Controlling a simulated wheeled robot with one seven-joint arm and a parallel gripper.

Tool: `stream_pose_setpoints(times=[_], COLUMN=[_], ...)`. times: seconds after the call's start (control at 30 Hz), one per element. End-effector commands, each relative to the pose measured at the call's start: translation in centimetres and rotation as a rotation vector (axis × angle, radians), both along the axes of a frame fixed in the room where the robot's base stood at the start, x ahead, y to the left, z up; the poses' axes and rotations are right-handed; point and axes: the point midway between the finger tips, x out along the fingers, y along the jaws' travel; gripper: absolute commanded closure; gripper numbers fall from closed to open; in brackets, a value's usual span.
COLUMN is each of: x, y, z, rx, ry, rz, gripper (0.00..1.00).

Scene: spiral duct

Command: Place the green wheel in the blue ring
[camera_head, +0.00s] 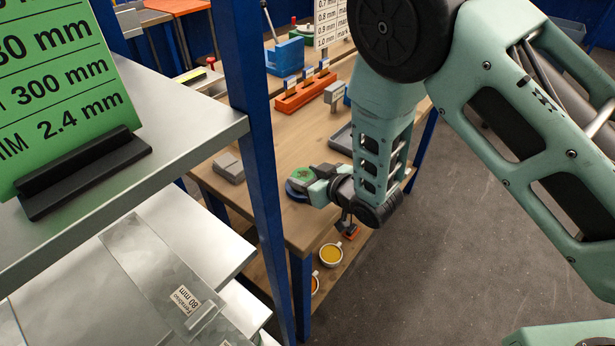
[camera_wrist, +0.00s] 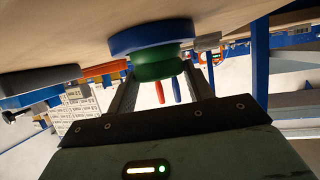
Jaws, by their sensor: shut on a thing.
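The green wheel (camera_head: 300,172) is near the front edge of the wooden workbench in the head view. My gripper (camera_head: 315,183) reaches in from the right and is shut on it. The blue ring (camera_head: 296,190) lies flat on the bench under the wheel, partly hidden by the wheel and gripper. In the wrist view the bench is at the top. The green wheel (camera_wrist: 158,67) sits between the fingers of my gripper (camera_wrist: 158,82), right against the face of the blue ring (camera_wrist: 150,38) and roughly in line with it. I cannot tell whether the wheel is seated inside the ring.
A grey block (camera_head: 228,167) lies left of the ring. A dark tray (camera_head: 343,138), an orange rack (camera_head: 305,91) and a blue vise (camera_head: 284,57) stand farther back. A blue post (camera_head: 256,150) and metal shelf (camera_head: 175,150) are at the left. A yellow-filled cup (camera_head: 331,254) is below.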

Motion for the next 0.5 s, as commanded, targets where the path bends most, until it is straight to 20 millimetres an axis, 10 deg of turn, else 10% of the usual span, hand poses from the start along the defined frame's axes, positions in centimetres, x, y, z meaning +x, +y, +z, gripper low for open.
stream_pose_setpoints(times=[0.47,0.5], x=[0.03,0.01], y=[-0.02,-0.02], z=[-1.30,-1.21], rx=[0.001,0.001], ry=[-0.002,-0.001], rz=[0.000,0.000], gripper=[0.75,0.40])
